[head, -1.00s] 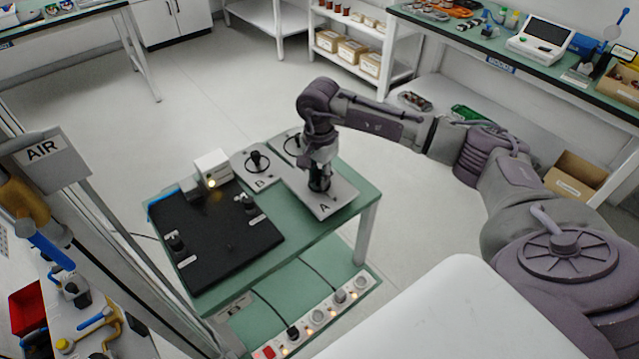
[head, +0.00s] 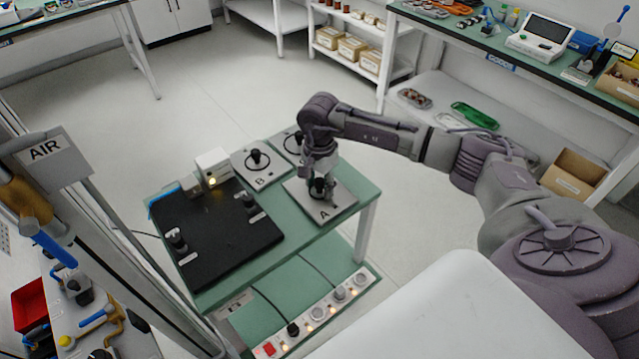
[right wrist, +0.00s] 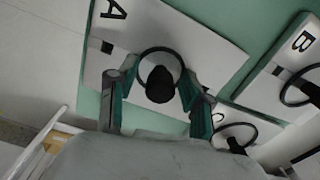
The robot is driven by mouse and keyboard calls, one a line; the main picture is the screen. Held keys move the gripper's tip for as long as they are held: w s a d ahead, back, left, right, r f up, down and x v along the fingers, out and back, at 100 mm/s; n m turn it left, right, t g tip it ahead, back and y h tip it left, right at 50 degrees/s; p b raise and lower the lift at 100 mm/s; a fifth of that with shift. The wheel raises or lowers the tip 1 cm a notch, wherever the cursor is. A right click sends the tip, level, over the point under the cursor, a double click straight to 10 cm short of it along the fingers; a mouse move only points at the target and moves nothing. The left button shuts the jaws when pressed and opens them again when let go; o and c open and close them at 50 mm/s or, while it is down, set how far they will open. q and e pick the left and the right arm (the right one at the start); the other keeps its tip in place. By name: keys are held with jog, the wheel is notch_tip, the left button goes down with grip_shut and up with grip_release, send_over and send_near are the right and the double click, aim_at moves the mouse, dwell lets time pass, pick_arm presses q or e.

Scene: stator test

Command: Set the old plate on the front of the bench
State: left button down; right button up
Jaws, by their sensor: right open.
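The light grey plate marked A (head: 300,195) lies flat on the front right part of the green bench (head: 230,283). It has a black knob inside a dark ring. I cannot tell from any marking that it is the old plate. My right gripper (head: 319,184) is over its knob. In the right wrist view, plate A (right wrist: 190,30) lies below the right gripper (right wrist: 156,88), whose two fingers are spread apart on either side of the black knob (right wrist: 160,85). My left gripper is not in view.
Plate B (head: 270,175) lies behind plate A, and another ringed plate (head: 288,142) is partly hidden by my arm. A black mat (head: 215,240) with two dark fittings covers the left side. A white box (head: 213,168) stands behind it. A power strip (head: 318,313) is on the lower shelf.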

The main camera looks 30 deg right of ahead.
aim_at(319, 180)
jog(key=shift+r, duration=0.1)
jog(key=shift+r, duration=0.2)
notch_tip(319, 180, up, 12)
jog(key=b, duration=0.1)
jog(key=shift+f+b, duration=0.15)
jog(key=shift+b, duration=0.25)
